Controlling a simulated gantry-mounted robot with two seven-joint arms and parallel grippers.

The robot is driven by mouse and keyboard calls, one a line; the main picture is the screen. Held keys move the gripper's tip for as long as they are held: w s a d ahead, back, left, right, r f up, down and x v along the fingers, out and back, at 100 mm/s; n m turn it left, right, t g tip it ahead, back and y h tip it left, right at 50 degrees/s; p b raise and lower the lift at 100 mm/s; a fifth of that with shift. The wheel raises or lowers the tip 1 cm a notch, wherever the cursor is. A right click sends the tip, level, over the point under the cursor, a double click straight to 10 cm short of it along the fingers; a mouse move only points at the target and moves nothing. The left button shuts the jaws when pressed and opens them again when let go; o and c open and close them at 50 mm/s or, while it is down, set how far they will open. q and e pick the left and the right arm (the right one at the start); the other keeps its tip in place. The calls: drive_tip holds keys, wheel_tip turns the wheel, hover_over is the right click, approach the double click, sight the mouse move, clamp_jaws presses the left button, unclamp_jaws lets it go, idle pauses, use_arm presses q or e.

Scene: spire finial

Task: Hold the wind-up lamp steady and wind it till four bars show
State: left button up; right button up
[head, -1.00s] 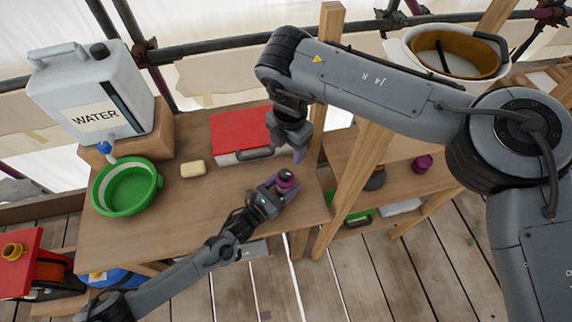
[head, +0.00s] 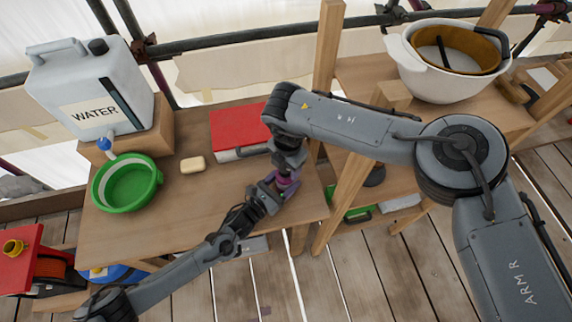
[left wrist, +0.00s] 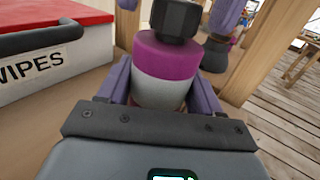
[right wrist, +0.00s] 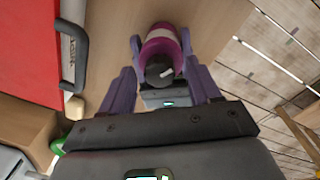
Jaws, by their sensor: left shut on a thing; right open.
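The wind-up lamp is a small magenta and white cylinder (left wrist: 165,70) with a dark knob (left wrist: 177,19) on top. In the head view the lamp (head: 286,181) is near the table's right end, partly hidden by my grippers. My left gripper (head: 279,186) is shut on the lamp's body, one finger on each side in the left wrist view. My right gripper (right wrist: 162,82) is open above the lamp, pointing down at the knob. Its fingers (left wrist: 177,14) show on either side of the knob, apart from it. No charge bars can be made out.
A red-lidded wipes box (head: 239,130) stands behind the lamp. Soap (head: 192,165), a green basin (head: 127,184) and a water container (head: 85,90) are to the left. A wooden post (head: 345,190) stands close on the right. The table's front middle is clear.

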drive_tip(key=shift+c, duration=0.3)
drive_tip(key=c, duration=1)
drive_tip(key=m, duration=0.5)
drive_tip(key=shift+a+f+m, duration=0.1)
drive_tip(key=shift+m, duration=0.2)
drive_tip(key=m, duration=0.6)
drive_tip(key=shift+s+h, duration=0.1)
drive_tip(key=shift+h, duration=0.2)
drive_tip(key=m, duration=0.6)
drive_tip(key=shift+a+m, duration=0.1)
drive_tip(key=shift+m, duration=0.3)
drive_tip(key=m, duration=0.5)
drive_tip(key=shift+m, duration=0.4)
